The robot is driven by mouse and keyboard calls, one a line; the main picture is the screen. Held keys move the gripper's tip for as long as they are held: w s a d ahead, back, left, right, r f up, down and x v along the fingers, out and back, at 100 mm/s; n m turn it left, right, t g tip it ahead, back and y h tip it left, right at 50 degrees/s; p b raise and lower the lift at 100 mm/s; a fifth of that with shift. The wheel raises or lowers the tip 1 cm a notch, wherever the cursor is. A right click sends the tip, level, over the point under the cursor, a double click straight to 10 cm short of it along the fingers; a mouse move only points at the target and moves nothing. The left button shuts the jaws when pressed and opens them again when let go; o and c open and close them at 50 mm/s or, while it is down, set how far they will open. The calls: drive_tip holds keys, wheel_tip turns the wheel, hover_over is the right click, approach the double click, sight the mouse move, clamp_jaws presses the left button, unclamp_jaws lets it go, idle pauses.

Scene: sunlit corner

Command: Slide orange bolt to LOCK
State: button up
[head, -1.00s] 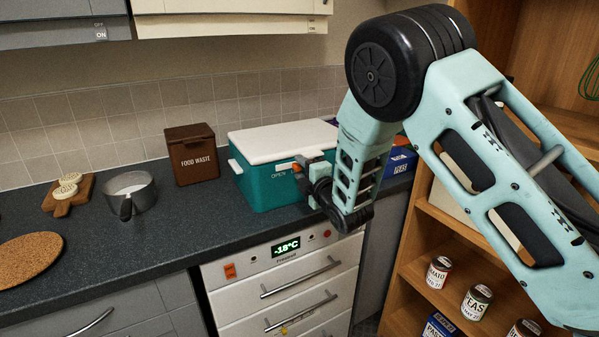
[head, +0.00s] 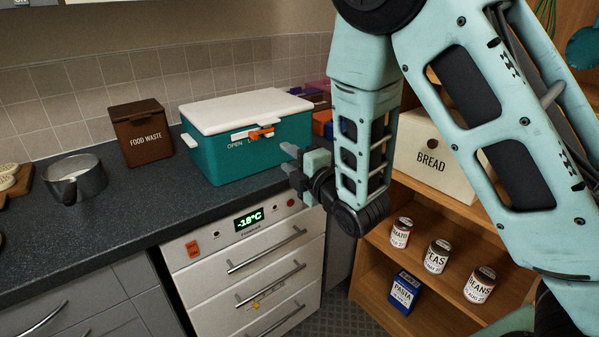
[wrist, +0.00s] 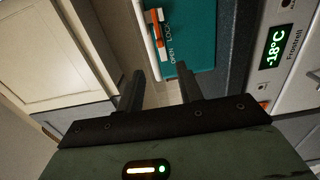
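The orange bolt (head: 262,132) sits on a white plate (head: 239,136) on the front of a teal box with a white lid (head: 245,108). The bolt is at the right end of the plate, away from the OPEN label. The wrist view shows the bolt (wrist: 156,16) at the plate's upper end, beside the LOCK lettering. My gripper (head: 286,158) is to the right of the bolt and apart from it. In the wrist view its two fingers (wrist: 160,90) are spread with nothing between them.
The teal box stands on a dark counter (head: 130,205) with a brown FOOD WASTE bin (head: 141,133) and a metal pan (head: 76,180) to its left. Below is a white drawer unit (head: 250,265) reading -18°C. A wooden shelf (head: 420,290) with cans stands right.

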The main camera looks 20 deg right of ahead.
drive_tip(key=v, duration=0.3)
drive_tip(key=shift+s+p, duration=0.2)
drive_tip(key=shift+p, duration=0.2)
drive_tip(key=s+a+f+m+g+h, duration=0.1)
drive_tip(key=s+a+f+m+g, duration=0.3)
drive_tip(key=s+a+m+g, duration=0.4)
drive_tip(key=s+d+r+m+g+h, duration=0.1)
drive_tip(key=s+m+g, duration=0.2)
drive_tip(key=s, duration=0.7)
drive_tip(key=s+d+r+m+g+h, duration=0.1)
drive_tip(key=s+r+m+g+h, duration=0.1)
drive_tip(key=s+g, duration=0.4)
drive_tip(key=s, duration=0.5)
drive_tip(key=shift+s+d+m+h, duration=0.25)
drive_tip(key=shift+d+m+h, duration=0.05)
drive_tip(key=shift+d+m, duration=0.1)
